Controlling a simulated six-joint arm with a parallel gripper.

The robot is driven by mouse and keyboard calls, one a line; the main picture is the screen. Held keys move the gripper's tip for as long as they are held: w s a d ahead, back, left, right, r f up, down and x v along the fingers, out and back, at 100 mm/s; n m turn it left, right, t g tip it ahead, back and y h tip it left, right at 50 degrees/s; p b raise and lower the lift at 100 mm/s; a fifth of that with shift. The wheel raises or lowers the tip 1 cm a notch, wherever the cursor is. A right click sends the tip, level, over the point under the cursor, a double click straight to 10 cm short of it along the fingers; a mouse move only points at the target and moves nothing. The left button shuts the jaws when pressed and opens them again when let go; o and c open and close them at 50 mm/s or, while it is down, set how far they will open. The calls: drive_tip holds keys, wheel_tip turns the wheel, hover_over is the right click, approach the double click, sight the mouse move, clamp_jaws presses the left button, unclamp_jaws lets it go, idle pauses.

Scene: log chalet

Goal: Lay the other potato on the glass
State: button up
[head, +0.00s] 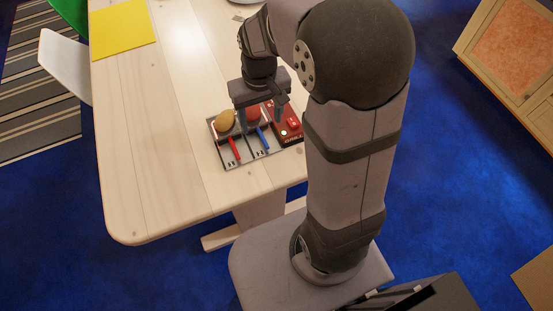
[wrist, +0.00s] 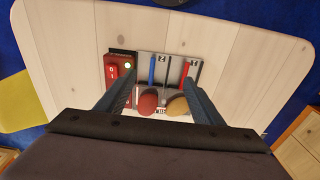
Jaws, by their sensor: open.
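A tan potato (head: 225,120) and a red potato (head: 254,112) are side by side at the far end of a grey two-lane board (head: 232,157). In the wrist view the red potato (wrist: 148,103) and tan potato (wrist: 178,105) appear low between the fingers. The tan one is close to the right finger. My gripper (head: 262,112) is open, pointing down over that end, near the red potato; I cannot tell whether it touches either potato. No separate glass can be made out; the surface under the potatoes is largely hidden.
The board carries a red bar (head: 234,149) and a blue bar (head: 262,139). A red box (head: 291,126) with a green light adjoins it. The pale wooden table (head: 165,150) is clear to the left. A yellow mat (head: 120,28) lies at the back left.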

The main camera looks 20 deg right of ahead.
drive_tip(key=s+a+f, duration=0.1)
drive_tip(key=s+f, duration=0.1)
drive_tip(key=s, duration=1.1)
drive_tip(key=shift+f+g, duration=0.3)
drive_tip(key=shift+r+p, duration=0.4)
drive_tip(key=shift+p, duration=0.05)
